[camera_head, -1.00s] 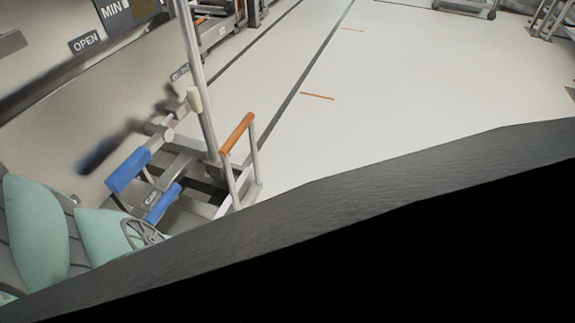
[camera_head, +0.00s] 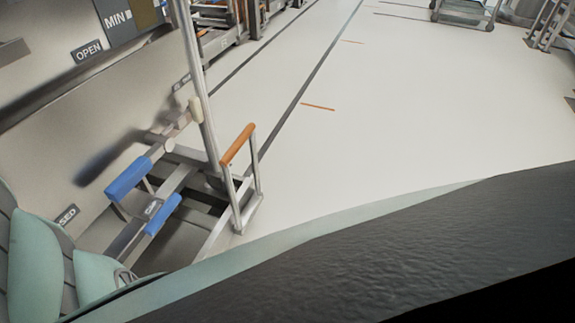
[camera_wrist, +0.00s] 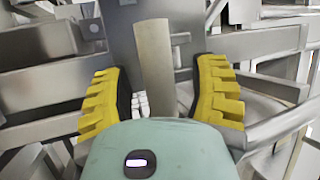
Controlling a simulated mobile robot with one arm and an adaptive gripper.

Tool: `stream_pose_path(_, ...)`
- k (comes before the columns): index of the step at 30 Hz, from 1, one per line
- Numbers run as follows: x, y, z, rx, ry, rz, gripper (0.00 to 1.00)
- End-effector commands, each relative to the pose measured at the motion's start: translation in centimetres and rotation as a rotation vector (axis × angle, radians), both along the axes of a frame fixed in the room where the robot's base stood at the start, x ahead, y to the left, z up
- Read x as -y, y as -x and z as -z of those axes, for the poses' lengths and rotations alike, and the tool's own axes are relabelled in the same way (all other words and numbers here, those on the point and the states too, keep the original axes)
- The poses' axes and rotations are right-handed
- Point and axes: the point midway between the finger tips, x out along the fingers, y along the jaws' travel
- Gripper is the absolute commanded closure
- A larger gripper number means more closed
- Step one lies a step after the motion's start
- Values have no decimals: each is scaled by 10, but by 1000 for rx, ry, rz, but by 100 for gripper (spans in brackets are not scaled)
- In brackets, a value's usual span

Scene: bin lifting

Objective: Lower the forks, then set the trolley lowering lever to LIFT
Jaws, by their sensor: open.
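In the wrist view my gripper (camera_wrist: 160,85) has its two yellow ribbed fingers spread apart. An upright beige bar (camera_wrist: 153,50) shows in the gap between them, with space on both sides; I cannot tell whether it is the lowering lever. In the head view a grey metal frame carries two blue-covered bars (camera_head: 128,179) and an orange-topped handle (camera_head: 238,145). A cream grip (camera_head: 195,109) sits beside a tall grey pole (camera_head: 197,65). I cannot tell which parts are the forks or where the LIFT mark is. My gripper is not visible in the head view.
Grey metal beams (camera_wrist: 265,42) crowd around my gripper in the wrist view. A wall panel with an OPEN label (camera_head: 88,51) stands at the left. White floor (camera_head: 400,110) is clear to the right of the frame. A wheeled trolley (camera_head: 465,12) stands far back.

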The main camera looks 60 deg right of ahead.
Motion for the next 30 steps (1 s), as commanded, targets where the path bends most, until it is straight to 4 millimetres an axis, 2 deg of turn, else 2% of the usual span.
stream_pose_path(9, 0, -3, 0, -1, 1, 5, 41)
stream_pose_path(10, 0, -3, 0, -1, 1, 5, 38)
stream_pose_path(27, -1, -2, 0, 0, 1, 2, 97)
stream_pose_path(30, -1, -2, -1, 0, 1, 1, 100)
